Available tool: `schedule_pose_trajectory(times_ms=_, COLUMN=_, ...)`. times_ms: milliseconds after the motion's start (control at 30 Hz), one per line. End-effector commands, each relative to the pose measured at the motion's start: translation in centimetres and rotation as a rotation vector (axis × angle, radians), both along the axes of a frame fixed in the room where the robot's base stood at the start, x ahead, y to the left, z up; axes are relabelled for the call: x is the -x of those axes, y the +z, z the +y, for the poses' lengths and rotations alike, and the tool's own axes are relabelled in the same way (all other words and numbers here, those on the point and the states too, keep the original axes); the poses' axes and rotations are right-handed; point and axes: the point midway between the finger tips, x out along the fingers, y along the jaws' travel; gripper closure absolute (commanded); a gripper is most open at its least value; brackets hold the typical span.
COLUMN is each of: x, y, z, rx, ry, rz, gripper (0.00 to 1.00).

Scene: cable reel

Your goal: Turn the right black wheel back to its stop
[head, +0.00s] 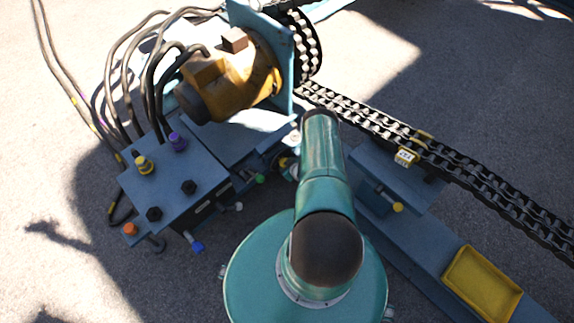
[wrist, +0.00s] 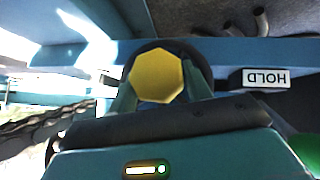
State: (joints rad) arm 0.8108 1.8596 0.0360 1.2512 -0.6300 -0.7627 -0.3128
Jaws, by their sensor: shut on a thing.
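In the wrist view my gripper (wrist: 162,95) has its two teal fingers on either side of a yellow eight-sided knob (wrist: 157,78), shut on it. A black round rim (wrist: 200,62) shows behind the knob; I cannot tell whether the two are one wheel. In the head view my arm reaches toward the blue machine frame and hides most of the gripper and what it holds. The gripper is apart from both.
The valve block (head: 150,188) also carries yellow, purple, orange and blue knobs. A HOLD label (wrist: 266,78) is beside the gripped knob. A chain (head: 450,165) runs to the right from the yellow motor (head: 225,80). A yellow tray (head: 482,286) lies at lower right.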

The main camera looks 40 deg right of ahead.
Motion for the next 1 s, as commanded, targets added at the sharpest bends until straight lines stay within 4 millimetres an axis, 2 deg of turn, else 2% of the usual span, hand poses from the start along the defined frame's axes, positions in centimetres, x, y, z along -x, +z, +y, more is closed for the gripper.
schedule_pose_trajectory(times_ms=600, x=-0.01, y=-0.25, z=0.48, rx=0.537, ry=0.006, rz=-0.016, gripper=0.92)
schedule_pose_trajectory(times_ms=1000, x=0.0, y=-0.26, z=0.35, rx=0.707, ry=0.003, rz=-0.02, gripper=0.92)
